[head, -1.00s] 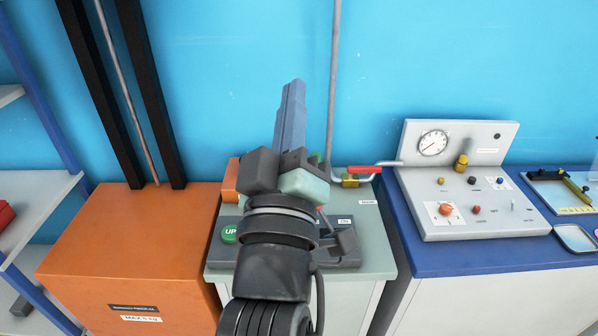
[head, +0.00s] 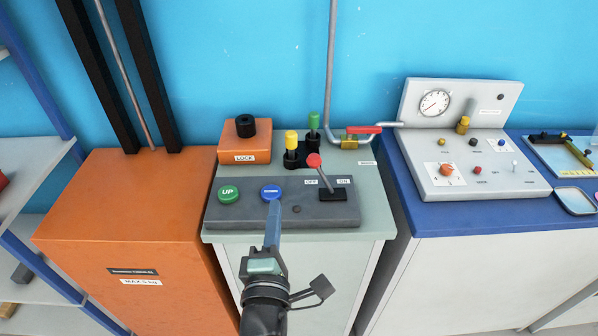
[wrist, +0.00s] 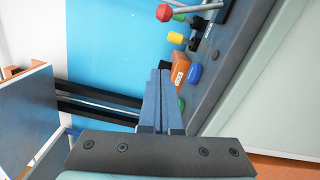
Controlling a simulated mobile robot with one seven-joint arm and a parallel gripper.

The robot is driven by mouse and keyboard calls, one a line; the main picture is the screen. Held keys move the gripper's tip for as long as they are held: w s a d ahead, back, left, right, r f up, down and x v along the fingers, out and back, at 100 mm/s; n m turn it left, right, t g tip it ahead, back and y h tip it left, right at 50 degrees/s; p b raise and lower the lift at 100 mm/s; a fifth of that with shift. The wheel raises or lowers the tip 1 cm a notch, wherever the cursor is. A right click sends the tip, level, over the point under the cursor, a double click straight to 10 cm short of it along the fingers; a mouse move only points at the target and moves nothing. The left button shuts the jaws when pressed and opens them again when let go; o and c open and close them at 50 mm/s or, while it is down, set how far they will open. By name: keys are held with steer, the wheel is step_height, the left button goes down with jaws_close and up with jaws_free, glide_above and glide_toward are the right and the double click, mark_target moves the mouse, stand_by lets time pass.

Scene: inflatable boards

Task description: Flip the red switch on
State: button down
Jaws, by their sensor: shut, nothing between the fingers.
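The red switch (head: 314,161) is a lever with a red ball knob on the grey control panel (head: 235,212). Its rod leans left, toward the OFF label (head: 311,182) and away from the ON label (head: 343,181). The red knob also shows at the top of the wrist view (wrist: 164,12). My gripper (head: 272,208) is shut and empty. In the head view its fingertips are at the panel's front, just below the blue button (head: 270,192) and left of the lever. I cannot tell whether they touch the panel.
A green UP button (head: 228,194) is at the panel's left. Behind stand an orange LOCK box (head: 245,150) with a black knob, and yellow (head: 291,142) and green (head: 314,122) handles. A red-handled pipe valve (head: 363,130) is behind right. A gauge console (head: 475,180) stands further right.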

mark_target(322, 176)
steer(key=w, duration=0.7)
steer(key=shift+w+d+r+p, duration=0.15)
steer(key=shift+w+d+p, duration=0.15)
steer(key=shift+w, duration=0.1)
steer(key=d+p, duration=0.1)
steer(key=w+d+p, duration=0.1)
steer(key=shift+w+d+r+p, duration=0.2)
steer(key=shift+r+p, duration=0.2)
steer(key=shift+w+d+f+p, duration=0.1)
steer(key=shift+d+p, duration=0.55)
steer(key=shift+d, duration=0.05)
steer(key=shift+d+r+m+p, duration=0.3)
steer(key=shift+p, duration=0.45)
